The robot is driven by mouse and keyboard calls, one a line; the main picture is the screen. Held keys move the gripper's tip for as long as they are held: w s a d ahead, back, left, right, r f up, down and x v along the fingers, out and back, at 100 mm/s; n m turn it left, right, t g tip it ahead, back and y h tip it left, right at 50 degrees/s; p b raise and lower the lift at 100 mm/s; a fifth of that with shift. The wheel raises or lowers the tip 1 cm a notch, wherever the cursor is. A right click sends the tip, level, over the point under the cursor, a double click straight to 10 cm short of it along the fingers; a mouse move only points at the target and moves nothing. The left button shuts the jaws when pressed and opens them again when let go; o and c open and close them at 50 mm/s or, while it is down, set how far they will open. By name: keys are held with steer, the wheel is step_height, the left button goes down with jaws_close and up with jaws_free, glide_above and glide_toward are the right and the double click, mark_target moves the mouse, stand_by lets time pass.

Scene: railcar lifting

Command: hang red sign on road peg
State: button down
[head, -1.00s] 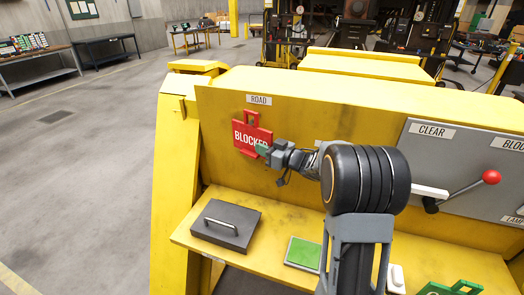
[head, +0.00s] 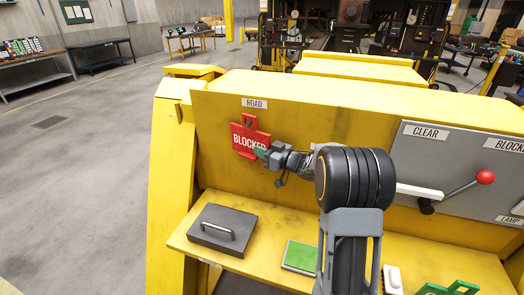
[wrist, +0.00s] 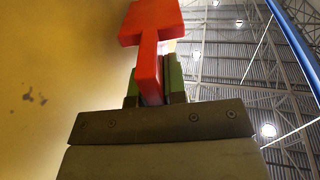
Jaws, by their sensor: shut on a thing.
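The red sign (head: 245,141), lettered "BLOCKED", is upright against or just in front of the yellow panel, below the "ROAD" label (head: 255,102). Its narrower top part has an opening just under that label. My gripper (head: 261,152) is shut on the sign at its lower right side. In the wrist view the red sign (wrist: 150,25) rises from between the green-padded fingers of my gripper (wrist: 153,93), close to the yellow surface. The road peg is not clearly visible, and I cannot tell whether it passes through the opening.
A yellow shelf below holds a dark lidded box (head: 224,228), a green pad (head: 300,256) and a green sign (head: 450,287). At right, a grey panel (head: 440,165) carries a lever with a red knob (head: 485,177). Open floor lies at left.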

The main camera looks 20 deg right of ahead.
stand_by(0.3)
steer(key=c, duration=1.1)
jaws_free()
steer(key=b+v, duration=0.3)
steer(key=v, duration=1.1)
step_height(320, 180, up, 4)
steer(key=w+m+t+h, duration=0.25)
steer(key=m+h, duration=0.25)
steer(key=h, duration=0.5)
steer(key=s+a+f+m+g, duration=0.1)
steer(key=s+a+f+g, duration=0.2)
steer(key=s, duration=0.4)
steer(key=s+a+f+m+g+h, duration=0.1)
steer(key=s+a+f+g, duration=0.2)
steer(key=s+a+g, duration=0.2)
steer(key=s+a+f+g, duration=0.3)
steer(key=s+a+g, duration=0.1)
steer(key=s, duration=0.5)
steer(key=shift+s+a+f+m, duration=0.15)
steer(key=shift+s+a+m, duration=0.1)
steer(key=shift+a+m, duration=0.25)
